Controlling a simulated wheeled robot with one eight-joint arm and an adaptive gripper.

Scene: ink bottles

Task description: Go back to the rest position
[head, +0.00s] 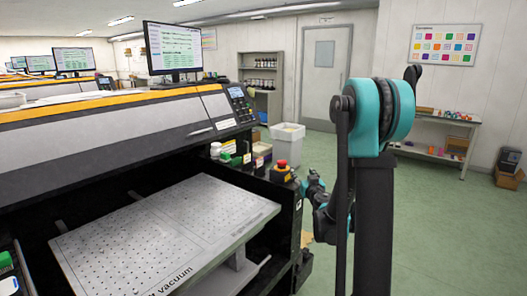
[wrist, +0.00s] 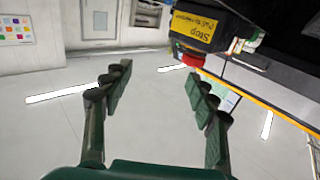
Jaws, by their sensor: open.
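My gripper (wrist: 160,76) is open in the wrist view, its two dark green fingers spread apart. In the head view my teal and black arm (head: 372,120) stands upright right of centre. Its lower teal and black part (head: 318,195) is just right of the printer's front corner, partly hidden behind the upright link. The fingers cannot be made out there.
The stop box (wrist: 212,27) with its red button (wrist: 193,60) is close beyond the right finger; the button (head: 282,164) also shows on the printer (head: 110,125). The perforated bed (head: 165,225) is empty. Green floor (head: 450,225) is open at right.

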